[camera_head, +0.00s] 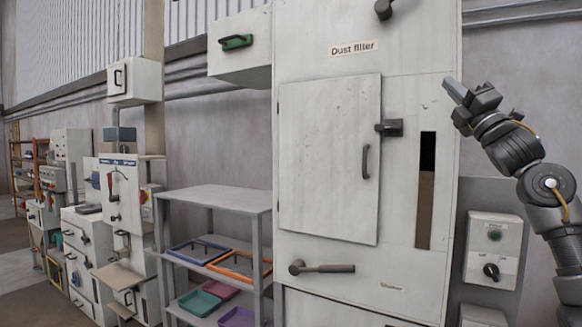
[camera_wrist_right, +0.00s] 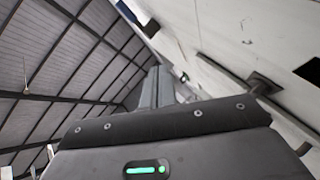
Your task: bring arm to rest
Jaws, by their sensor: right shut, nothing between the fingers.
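My right arm comes in from the right in the head view, raised in front of the wall beside the dust filter cabinet (camera_head: 330,270). Its right gripper (camera_head: 452,88) points up and to the left, near the cabinet's upper right edge. The fingers are shut together with nothing between them. In the right wrist view the shut fingers (camera_wrist_right: 157,88) point up past the pale cabinet side toward the roof. I cannot tell whether the fingertips touch the cabinet. My left gripper is not in view.
The cabinet has a closed door (camera_head: 330,160) with a handle, a dark latch (camera_head: 389,128) and a lower lever (camera_head: 322,268). A control box (camera_head: 493,250) is on the right, below my arm. A grey shelf (camera_head: 215,197) with coloured trays and other machines stand to the left.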

